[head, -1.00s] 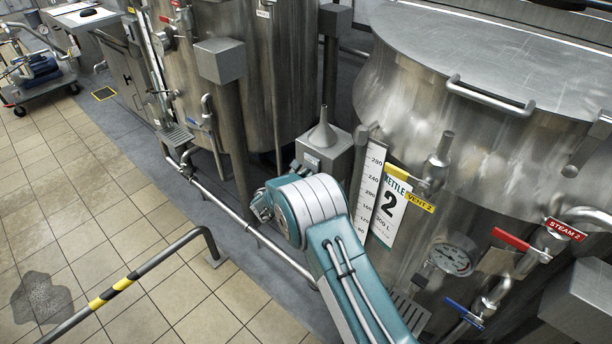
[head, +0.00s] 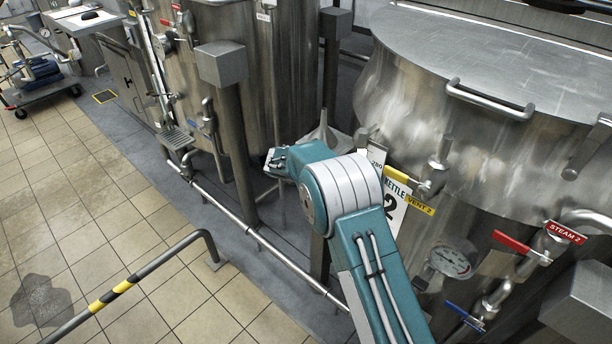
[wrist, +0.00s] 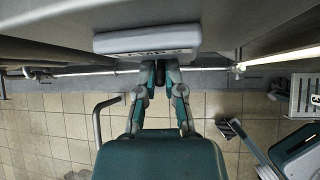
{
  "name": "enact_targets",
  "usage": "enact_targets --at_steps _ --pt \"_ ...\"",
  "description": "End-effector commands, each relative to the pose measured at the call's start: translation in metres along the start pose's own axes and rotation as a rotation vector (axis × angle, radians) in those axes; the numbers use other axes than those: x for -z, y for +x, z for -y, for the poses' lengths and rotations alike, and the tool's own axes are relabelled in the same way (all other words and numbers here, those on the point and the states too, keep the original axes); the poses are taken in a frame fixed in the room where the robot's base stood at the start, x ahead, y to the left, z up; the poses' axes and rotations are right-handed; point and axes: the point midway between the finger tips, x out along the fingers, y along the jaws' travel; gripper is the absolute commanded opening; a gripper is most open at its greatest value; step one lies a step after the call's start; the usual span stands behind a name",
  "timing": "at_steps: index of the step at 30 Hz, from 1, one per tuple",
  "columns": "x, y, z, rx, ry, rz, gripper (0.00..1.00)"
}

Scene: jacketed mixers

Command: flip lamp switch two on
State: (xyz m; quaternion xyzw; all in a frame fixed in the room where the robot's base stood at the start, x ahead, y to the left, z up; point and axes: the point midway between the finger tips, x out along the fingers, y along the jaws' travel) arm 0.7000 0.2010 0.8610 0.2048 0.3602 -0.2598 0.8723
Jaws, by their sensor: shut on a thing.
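In the wrist view a pale label plate (wrist: 147,42) with dark lettering, partly legible as lamp, is on the underside of a grey housing (wrist: 60,47). My gripper (wrist: 160,68) is just below its lower edge. The two fingers are close together around a small dark piece (wrist: 160,76), which looks like the lamp switch lever. Its on or off position cannot be told. In the head view my arm (head: 345,195) hides the switch and most of the gripper.
Kettle 2 (head: 440,130) stands at the right, with a red steam handle (head: 512,241) and a blue handle (head: 464,316). A striped railing (head: 130,280) stands at lower left. A grey box on a post (head: 221,63) is beyond my arm. The tiled floor at left is open.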

Motion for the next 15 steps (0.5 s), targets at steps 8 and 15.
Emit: enact_targets --at_steps 8,15 --pt "-0.0049 -0.0017 -0.0037 -0.007 0.008 -0.042 0.0" --pt "-0.0045 -0.0018 -0.004 -0.006 0.008 -0.049 0.0"
